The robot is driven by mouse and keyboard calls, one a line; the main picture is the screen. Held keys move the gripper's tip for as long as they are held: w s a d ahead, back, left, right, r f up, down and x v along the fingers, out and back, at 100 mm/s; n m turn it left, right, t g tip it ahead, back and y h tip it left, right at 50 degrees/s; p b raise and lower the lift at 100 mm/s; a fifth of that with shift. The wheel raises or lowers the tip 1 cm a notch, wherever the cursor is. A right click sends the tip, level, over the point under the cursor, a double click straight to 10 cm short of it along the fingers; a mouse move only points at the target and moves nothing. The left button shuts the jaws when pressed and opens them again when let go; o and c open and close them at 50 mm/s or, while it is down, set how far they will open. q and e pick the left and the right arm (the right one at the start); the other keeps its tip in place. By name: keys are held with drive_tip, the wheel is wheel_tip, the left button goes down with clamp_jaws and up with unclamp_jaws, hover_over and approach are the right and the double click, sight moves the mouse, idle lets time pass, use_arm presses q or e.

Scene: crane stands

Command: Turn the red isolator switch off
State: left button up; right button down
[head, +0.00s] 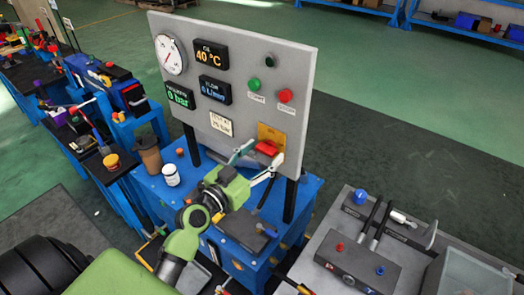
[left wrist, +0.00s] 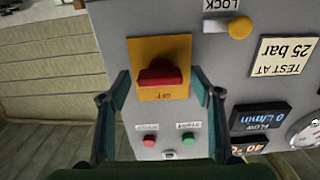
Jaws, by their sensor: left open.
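The red isolator switch (head: 267,147) sits on a yellow plate (head: 271,132) at the lower right of the grey panel (head: 236,60). In the left wrist view, which is upside down, the red handle (left wrist: 160,74) lies roughly level across its yellow plate (left wrist: 177,47). Small lettering on the plate is partly hidden by the handle. My left gripper (head: 257,157) is open in front of the switch. Its fingers (left wrist: 161,87) stand on either side of the handle with gaps visible. I do not see my right gripper.
The panel carries a round gauge (head: 171,54), several displays, a green button (head: 254,84) and a red button (head: 285,95). A yellow knob (left wrist: 240,27) is beside the switch. A white jar (head: 171,175) and brown cup (head: 148,153) stand left. A grey bench (head: 325,240) is at right.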

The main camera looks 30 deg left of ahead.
use_arm(q)
drive_tip(key=c, duration=1.1)
drive_tip(key=shift+n, duration=0.4)
drive_tip(key=n, duration=0.3)
drive_tip(key=shift+w+r+p, duration=0.1)
drive_tip(key=shift+r+p, duration=0.05)
drive_tip(key=shift+p, duration=0.2)
drive_tip(key=n+p, duration=0.1)
drive_tip(key=n, duration=0.4)
drive_tip(key=shift+r+n, duration=0.1)
drive_tip(key=shift+n, duration=0.2)
drive_tip(key=n+p, duration=0.1)
drive_tip(key=n, duration=0.3)
drive_tip(key=shift+a+n+p, duration=0.1)
drive_tip(key=shift+n+p, duration=0.25)
drive_tip(key=shift+n, duration=1.85)
